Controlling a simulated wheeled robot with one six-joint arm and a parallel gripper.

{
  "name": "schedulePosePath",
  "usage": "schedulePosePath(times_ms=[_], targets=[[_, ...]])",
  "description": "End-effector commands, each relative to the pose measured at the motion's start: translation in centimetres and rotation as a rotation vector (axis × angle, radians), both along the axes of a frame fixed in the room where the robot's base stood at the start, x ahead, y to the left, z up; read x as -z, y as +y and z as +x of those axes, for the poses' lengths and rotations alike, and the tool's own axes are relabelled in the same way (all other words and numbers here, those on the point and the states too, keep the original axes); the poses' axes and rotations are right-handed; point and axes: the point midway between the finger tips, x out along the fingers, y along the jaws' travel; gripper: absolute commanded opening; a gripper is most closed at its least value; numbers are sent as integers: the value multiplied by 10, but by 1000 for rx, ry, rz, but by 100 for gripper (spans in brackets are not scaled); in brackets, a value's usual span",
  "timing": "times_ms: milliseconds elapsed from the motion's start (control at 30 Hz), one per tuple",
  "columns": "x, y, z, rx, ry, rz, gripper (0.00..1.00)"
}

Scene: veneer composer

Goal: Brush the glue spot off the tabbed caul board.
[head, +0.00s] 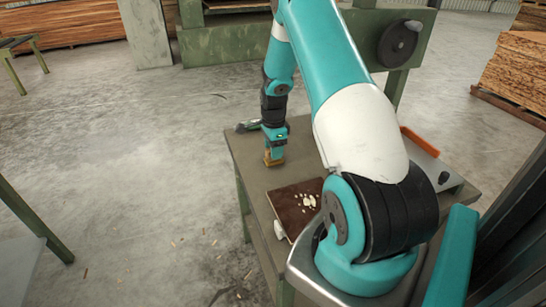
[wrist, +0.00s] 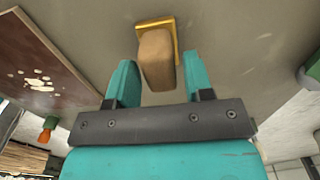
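The caul board (head: 296,210) is a dark brown panel lying on the table, with a pale tab (head: 279,230) at its left edge. Whitish glue spots (head: 308,201) cluster on its face. The board (wrist: 70,45) and spots (wrist: 37,80) also show at left in the wrist view. A tan block (wrist: 157,60) with a yellow rim, possibly the brush, stands on the table beyond the board. My gripper (wrist: 158,75) is open, its fingers either side of the block with visible gaps. In the head view my gripper (head: 274,150) is over the block's place.
The table (head: 250,165) has bare room left of the board. A dark green tool (head: 248,126) lies at its far left corner. A grey tray-like piece (head: 432,162) with an orange edge (head: 420,141) sits at right. A green machine stands behind. My arm hides part of the tabletop.

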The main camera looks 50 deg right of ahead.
Motion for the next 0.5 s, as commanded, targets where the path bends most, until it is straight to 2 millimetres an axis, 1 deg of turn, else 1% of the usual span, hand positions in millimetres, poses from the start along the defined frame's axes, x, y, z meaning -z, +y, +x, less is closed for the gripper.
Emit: schedulePosePath(times_ms=[33,67,100,167,367,500], targets=[[0,0,0,0,0,0,35],[0,0,0,0,0,0,28],[0,0,0,0,0,0,19],[0,0,0,0,0,0,5],[-3,0,0,0,-1,-1,5],[-12,0,0,0,-1,-1,5]])
